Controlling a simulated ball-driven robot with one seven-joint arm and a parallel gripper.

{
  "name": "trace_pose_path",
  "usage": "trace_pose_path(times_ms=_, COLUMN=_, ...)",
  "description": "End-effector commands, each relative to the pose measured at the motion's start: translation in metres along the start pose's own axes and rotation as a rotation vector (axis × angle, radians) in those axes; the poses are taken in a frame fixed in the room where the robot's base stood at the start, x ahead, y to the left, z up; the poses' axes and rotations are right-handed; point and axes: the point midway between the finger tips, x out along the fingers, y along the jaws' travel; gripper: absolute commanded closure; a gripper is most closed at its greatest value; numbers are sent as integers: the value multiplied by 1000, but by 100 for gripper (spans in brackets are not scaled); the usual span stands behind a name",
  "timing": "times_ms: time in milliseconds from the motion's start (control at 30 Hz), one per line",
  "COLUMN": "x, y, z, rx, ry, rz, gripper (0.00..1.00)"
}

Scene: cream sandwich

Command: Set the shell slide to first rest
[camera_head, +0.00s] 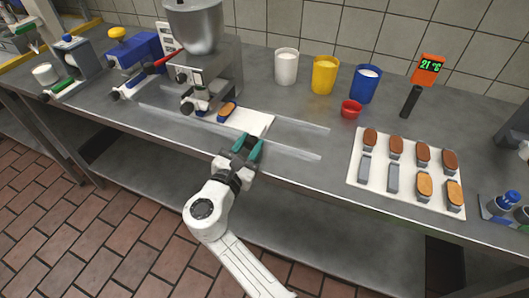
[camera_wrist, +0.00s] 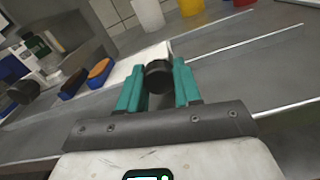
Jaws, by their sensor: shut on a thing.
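The shell slide (camera_head: 256,123) is a white plate between two pale rails on the steel counter, under the filling machine. It also shows in the wrist view (camera_wrist: 140,64). A shell in a blue holder (camera_head: 228,108) sits on its left part; the wrist view shows an orange shell (camera_wrist: 99,70) and a darker one (camera_wrist: 72,83) there. My gripper (camera_head: 247,147) is at the slide's front edge. Its teal fingers are shut on a black round knob (camera_wrist: 158,75), which they largely hide in the head view.
The filling machine (camera_head: 207,65) stands behind the slide. White (camera_head: 286,67), yellow (camera_head: 324,75) and blue (camera_head: 365,84) cups and a red bowl (camera_head: 351,109) stand behind right. A white tray (camera_head: 375,196) with several shells lies right. The rails' right stretch is clear.

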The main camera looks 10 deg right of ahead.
Motion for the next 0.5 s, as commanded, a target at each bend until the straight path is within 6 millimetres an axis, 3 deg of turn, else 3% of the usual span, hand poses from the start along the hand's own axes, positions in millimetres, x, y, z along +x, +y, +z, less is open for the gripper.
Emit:
trace_pose_path(times_ms=300, x=0, y=0, z=-2, rx=-3, ry=4, rz=0, gripper=100)
trace_pose_path(times_ms=333, x=0, y=0, z=-2, rx=-3, ry=4, rz=0, gripper=64)
trace_pose_path(times_ms=500, x=0, y=0, z=-2, rx=-3, ry=2, rz=0, gripper=47)
